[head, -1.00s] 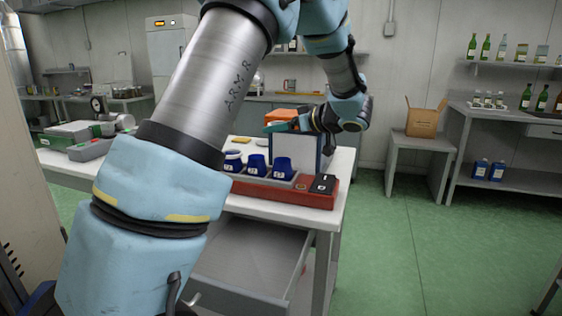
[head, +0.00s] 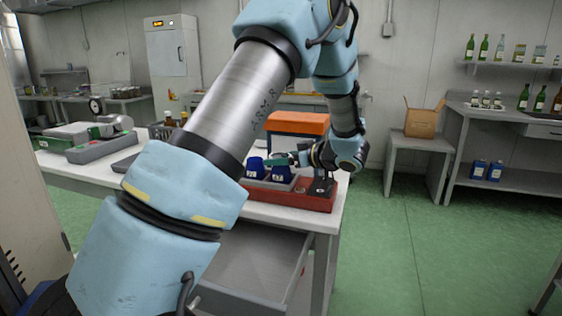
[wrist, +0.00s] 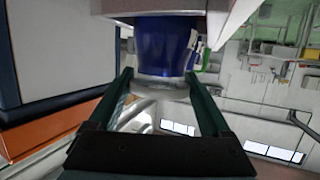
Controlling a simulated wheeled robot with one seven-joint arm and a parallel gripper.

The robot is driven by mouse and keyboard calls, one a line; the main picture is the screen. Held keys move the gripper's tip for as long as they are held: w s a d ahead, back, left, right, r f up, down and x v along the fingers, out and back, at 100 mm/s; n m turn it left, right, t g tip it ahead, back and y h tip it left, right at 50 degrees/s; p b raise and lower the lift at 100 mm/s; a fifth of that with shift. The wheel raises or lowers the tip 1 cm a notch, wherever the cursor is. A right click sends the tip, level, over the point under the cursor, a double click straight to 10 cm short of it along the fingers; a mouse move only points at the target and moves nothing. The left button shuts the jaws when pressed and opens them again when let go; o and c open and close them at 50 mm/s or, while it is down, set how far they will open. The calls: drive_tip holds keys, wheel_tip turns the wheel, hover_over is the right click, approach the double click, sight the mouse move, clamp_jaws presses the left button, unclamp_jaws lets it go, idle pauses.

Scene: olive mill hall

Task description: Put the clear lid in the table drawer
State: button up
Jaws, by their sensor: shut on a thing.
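The clear lid (wrist: 163,88) shows in the wrist view as a glassy shape between my two green fingers, right against the rim of a blue cup (wrist: 165,45). My gripper (wrist: 163,82) is shut on the lid. In the head view my gripper (head: 282,160) is low over the blue cups (head: 281,173) in the red tray (head: 300,198); the lid cannot be made out there. I cannot tell whether the lid still touches the cup. The table drawer (head: 255,262) is pulled open below the tabletop, and its visible floor looks empty. My arm hides part of it.
An orange-topped box (head: 298,123) with a pale framed panel stands close behind the cups. A dark item (head: 321,187) sits at the tray's right end. A grey scale-like device (head: 100,145) is on the table's left. Green floor right of the table is clear.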

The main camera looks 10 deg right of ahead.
drive_tip(key=shift+f, duration=0.6)
drive_tip(key=shift+f, duration=0.3)
drive_tip(key=o, duration=1.1)
drive_tip(key=shift+o, duration=0.2)
drive_tip(key=shift+f+b, duration=0.1)
drive_tip(key=shift+b, duration=0.4)
